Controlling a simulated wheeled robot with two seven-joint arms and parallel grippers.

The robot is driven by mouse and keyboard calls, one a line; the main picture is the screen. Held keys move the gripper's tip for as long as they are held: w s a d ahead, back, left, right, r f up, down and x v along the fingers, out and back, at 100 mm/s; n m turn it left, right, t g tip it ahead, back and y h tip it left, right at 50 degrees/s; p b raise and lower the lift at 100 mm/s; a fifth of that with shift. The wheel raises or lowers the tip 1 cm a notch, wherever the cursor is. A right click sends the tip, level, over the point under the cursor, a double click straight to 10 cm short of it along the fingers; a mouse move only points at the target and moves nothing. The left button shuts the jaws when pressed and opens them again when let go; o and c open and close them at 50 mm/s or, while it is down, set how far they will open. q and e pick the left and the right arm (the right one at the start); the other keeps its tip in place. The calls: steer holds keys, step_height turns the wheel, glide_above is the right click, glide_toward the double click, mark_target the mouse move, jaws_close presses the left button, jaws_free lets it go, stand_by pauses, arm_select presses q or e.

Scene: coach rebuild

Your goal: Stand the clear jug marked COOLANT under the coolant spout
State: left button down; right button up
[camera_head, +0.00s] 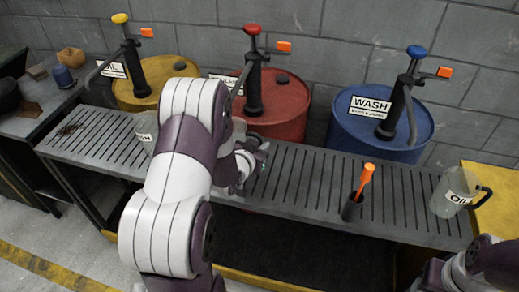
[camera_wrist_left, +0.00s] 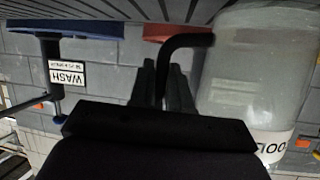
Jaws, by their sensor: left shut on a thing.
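The clear jug marked COOLANT (camera_wrist_left: 255,75) shows in the left wrist view, upside down, with part of its label in sight. My left gripper (camera_wrist_left: 162,85) is shut on its black handle (camera_wrist_left: 188,41), the body of the jug beside the fingers. In the head view my left gripper (camera_head: 262,156) is over the slotted bench in front of the red drum (camera_head: 286,106), and my arm hides the held jug. The coolant spout (camera_head: 242,78) hangs from the red-topped pump on that drum. I cannot tell whether the jug touches the bench.
A clear jug with a partly hidden label (camera_head: 146,131) stands left on the slotted bench (camera_head: 300,185). The OIL jug (camera_head: 455,190) stands at the right end. An orange-handled tool (camera_head: 364,183) stands in a black holder. Yellow (camera_head: 150,82) and blue WASH (camera_head: 375,130) drums flank the red one.

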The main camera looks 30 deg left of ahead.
arm_select(q)
steer(key=shift+w+f, duration=0.1)
steer(key=shift+f, duration=0.2)
steer(key=shift+f, duration=0.1)
steer(key=c, duration=1.1)
jaws_free()
